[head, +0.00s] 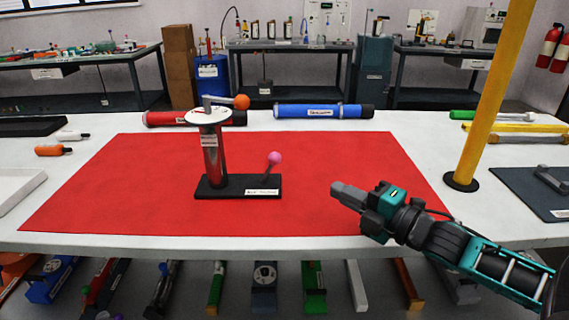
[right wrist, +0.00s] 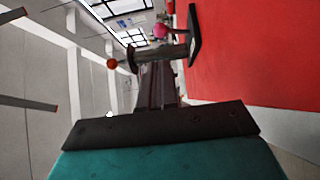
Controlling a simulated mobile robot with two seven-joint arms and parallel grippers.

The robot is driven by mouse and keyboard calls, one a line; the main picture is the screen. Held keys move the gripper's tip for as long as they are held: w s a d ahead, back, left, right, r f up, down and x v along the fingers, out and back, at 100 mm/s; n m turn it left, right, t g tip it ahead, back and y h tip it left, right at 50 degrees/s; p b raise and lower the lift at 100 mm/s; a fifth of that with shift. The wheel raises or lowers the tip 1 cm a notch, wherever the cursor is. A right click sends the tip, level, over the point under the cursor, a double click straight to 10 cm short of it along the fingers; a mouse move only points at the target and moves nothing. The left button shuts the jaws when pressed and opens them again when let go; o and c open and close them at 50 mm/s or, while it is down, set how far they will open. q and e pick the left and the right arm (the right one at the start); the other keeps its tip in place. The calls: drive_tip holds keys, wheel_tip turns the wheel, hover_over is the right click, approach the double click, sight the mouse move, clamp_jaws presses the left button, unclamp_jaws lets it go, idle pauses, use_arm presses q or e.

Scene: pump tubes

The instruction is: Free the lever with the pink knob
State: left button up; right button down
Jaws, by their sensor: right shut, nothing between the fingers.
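The pink knob (head: 275,157) tops a short lever that rises from the right part of a black base plate (head: 238,187) on the red mat. A red tube (head: 213,155) stands upright on the base's left part. A white disc (head: 208,116) caps it, with a crank ending in an orange knob (head: 241,102). My right gripper (head: 337,190) is shut and empty, to the right of the base and apart from it. In the right wrist view the shut fingers (right wrist: 157,88) point toward the pump, with the pink knob (right wrist: 160,31) beyond them. My left gripper is not in view.
The red mat (head: 110,190) is clear around the pump. A red tube (head: 175,118) and a blue tube (head: 322,111) lie behind it. A yellow post (head: 490,95) stands at the right. An orange-handled tool (head: 53,150) lies at the left.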

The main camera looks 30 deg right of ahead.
drive_tip(key=shift+w+a, duration=0.1)
drive_tip(key=shift+w, duration=0.4)
drive_tip(key=b, duration=0.3)
approach(280, 161)
drive_tip(key=x, duration=0.4)
drive_tip(key=shift+w+a, duration=0.1)
drive_tip(key=shift+w, duration=0.1)
drive_tip(key=shift+x, duration=1.25)
